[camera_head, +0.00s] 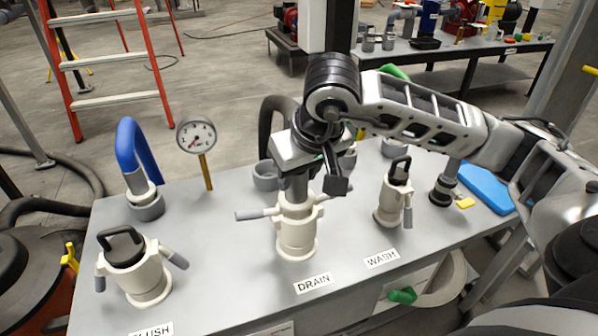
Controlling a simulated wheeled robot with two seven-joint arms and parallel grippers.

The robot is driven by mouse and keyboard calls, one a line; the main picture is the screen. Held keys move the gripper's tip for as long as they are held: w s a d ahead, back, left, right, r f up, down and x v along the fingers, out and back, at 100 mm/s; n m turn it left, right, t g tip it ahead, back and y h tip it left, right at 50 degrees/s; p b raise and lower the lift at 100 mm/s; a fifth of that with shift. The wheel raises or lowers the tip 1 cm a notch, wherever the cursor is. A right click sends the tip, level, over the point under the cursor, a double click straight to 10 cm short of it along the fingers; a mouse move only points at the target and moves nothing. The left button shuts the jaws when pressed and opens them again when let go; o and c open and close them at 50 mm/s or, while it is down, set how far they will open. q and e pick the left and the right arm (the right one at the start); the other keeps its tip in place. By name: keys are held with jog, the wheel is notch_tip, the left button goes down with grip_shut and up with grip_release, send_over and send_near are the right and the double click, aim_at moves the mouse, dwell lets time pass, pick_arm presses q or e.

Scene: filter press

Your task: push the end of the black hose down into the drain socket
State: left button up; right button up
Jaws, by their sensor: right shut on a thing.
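The drain socket (297,236) is a cream coupling on the grey table, behind the DRAIN label (313,283). Its two lever arms stick out sideways, left and right. My right gripper (312,178) is directly above it, pointing down, shut on the end of the black hose (271,112). The hose arcs up behind the gripper. The dark hose end (292,190) stands about upright at the socket's mouth. The gripper partly covers it, and I cannot tell how deep it sits. My left gripper is not in view.
Left of the socket are a blue hose (138,150) in a grey holder, a pressure gauge (196,136) and the capped flush coupling (135,270). Right are the capped wash coupling (392,202) and a blue pad (486,188). Grey cups stand close behind the socket.

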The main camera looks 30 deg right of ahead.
pick_arm(q)
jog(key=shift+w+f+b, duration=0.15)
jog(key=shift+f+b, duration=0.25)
jog(key=shift+b, duration=0.3)
pick_arm(e)
jog(key=shift+f, duration=0.7)
jog(key=o, duration=1.2)
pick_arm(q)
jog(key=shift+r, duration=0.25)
pick_arm(e)
jog(key=shift+o, duration=0.2)
pick_arm(q)
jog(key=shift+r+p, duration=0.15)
jog(key=shift+p, duration=0.85)
pick_arm(e)
jog(key=v, duration=1.6)
jog(key=shift+w, duration=0.1)
